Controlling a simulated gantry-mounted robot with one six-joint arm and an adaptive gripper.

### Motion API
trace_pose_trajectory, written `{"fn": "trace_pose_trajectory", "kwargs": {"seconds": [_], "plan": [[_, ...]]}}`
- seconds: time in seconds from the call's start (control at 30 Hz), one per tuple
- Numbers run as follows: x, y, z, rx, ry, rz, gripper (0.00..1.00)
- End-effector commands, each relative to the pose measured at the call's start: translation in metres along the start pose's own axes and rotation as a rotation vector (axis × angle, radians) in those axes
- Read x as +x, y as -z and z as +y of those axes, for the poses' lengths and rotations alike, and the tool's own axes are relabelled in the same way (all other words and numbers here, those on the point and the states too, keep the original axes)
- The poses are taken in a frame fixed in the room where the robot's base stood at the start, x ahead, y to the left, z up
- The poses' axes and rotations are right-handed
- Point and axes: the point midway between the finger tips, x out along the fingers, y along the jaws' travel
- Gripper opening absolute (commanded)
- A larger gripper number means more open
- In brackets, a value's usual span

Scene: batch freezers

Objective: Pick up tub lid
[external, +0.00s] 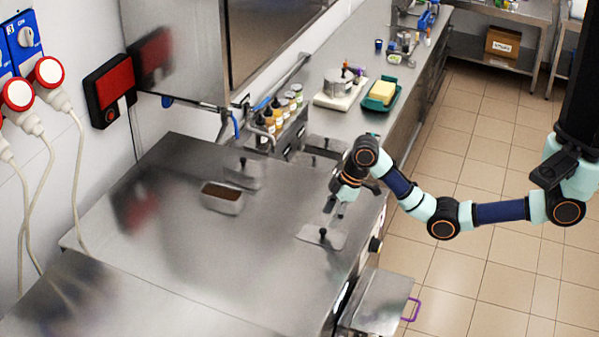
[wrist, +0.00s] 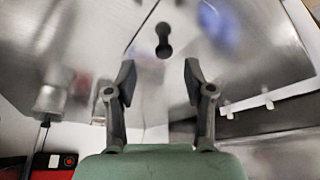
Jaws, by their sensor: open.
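A flat metal lid (external: 312,234) with an upright black knob (external: 323,236) lies on the steel worktop near its right edge in the external view. My gripper (external: 335,207) is just above and behind it, pointing down. In the wrist view my gripper (wrist: 159,78) is open and empty, its two dark fingers apart. The black knob (wrist: 163,40) shows beyond the fingertips, roughly centred between them, not touching either. The lid's outline is hard to separate from the shiny steel there. Another lid (external: 238,176) with a black knob lies farther left, by a metal tub (external: 222,203) with brown contents.
The steel worktop (external: 190,270) is mostly clear at the front left. Several bottles (external: 275,115) stand in a rack behind. A green tray (external: 392,103) with a yellow block is on the back counter. Red wall boxes (external: 108,90) and cables are at left.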

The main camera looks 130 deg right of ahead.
Motion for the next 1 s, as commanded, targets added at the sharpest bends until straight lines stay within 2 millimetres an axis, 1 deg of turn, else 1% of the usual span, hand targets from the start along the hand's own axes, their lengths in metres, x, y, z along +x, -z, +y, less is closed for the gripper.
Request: {"fn": "trace_pose_trajectory", "kwargs": {"seconds": [0.03, 0.1, 0.17, 0.33, 0.43, 0.5, 0.67, 0.77, 0.9, 1.0], "plan": [[0.006, -0.001, 0.000, 0.000, -0.001, 0.002, 0.53], [0.004, 0.001, -0.001, 0.000, -0.001, 0.002, 0.53], [0.008, 0.002, -0.002, 0.000, 0.000, 0.000, 0.53], [0.038, 0.004, -0.005, 0.001, 0.000, -0.002, 0.53], [0.051, 0.004, -0.005, 0.001, -0.001, 0.001, 0.53], [0.054, 0.004, -0.005, 0.001, -0.001, 0.001, 0.53], [0.055, 0.004, -0.005, 0.001, -0.002, 0.002, 0.53], [0.055, 0.004, -0.005, 0.000, -0.002, 0.003, 0.38], [0.055, 0.004, -0.005, 0.000, -0.002, 0.003, 0.15], [0.055, 0.004, -0.005, 0.000, -0.002, 0.003, 0.00]]}}
